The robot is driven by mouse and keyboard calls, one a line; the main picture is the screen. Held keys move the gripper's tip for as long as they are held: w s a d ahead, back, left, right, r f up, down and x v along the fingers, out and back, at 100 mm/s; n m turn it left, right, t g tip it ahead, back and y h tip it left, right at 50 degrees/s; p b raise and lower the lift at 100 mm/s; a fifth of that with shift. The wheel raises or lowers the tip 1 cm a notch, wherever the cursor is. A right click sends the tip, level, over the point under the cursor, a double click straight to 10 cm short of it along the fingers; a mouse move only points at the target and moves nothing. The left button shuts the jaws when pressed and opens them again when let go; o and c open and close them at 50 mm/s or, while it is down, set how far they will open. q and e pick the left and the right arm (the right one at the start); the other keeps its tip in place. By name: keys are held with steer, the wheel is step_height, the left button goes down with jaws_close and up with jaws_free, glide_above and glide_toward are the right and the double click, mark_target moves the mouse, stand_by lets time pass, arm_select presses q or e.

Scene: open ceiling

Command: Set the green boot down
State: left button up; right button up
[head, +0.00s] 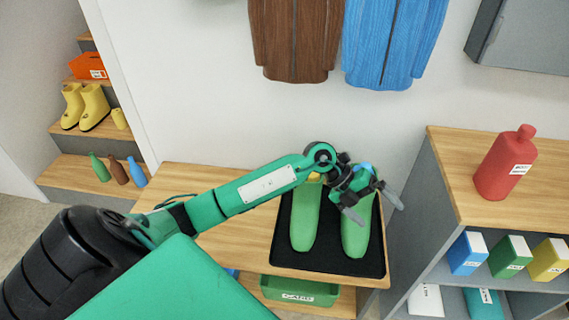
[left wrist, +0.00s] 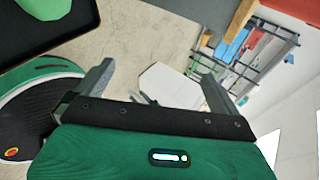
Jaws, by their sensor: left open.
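Two green boots stand side by side on a black tray (head: 376,262) on the wooden bench, toes towards the front: the left boot (head: 305,222) and the right boot (head: 356,238). My left gripper (head: 376,208) is over the upper part of the right boot and hides some of it. Its fingers are spread, and the left wrist view shows nothing between them (left wrist: 157,76). In that view a green boot part (left wrist: 42,8) shows at the top left, apart from the fingers. I cannot tell whether the gripper touches the boot. My right gripper is not in view.
A grey shelf unit (head: 410,215) with a red bottle (head: 506,165) and small boxes stands close on the right. A brown jacket (head: 296,38) and a blue jacket (head: 394,42) hang above. A green crate (head: 300,291) is under the bench. Yellow boots (head: 95,105) stand on the left steps.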

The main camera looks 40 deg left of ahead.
arm_select(q)
steer(key=d+r+n+t+h, duration=0.45)
steer(key=r+n+t, duration=0.35)
steer(key=n+t, duration=0.3)
steer(key=s+a+f+n+t+y, duration=0.2)
steer(key=a+f+n+t+y, duration=0.3)
steer(key=a+f+n+y, duration=0.65)
steer(key=s+a+f+n+g+y, duration=0.2)
steer(key=s+f+n+g+y, duration=0.3)
steer(key=s+f+n+g, duration=0.3)
steer(key=s+d+f+g+h, duration=0.1)
steer(key=s+f+g, duration=0.2)
steer(key=s, duration=0.6)
steer(key=s+d+f+g+h, duration=0.1)
steer(key=s+f+g, duration=0.3)
steer(key=s, duration=0.5)
step_height(320, 180, down, 2)
steer(key=shift+d, duration=0.65)
steer(key=shift+w, duration=0.1)
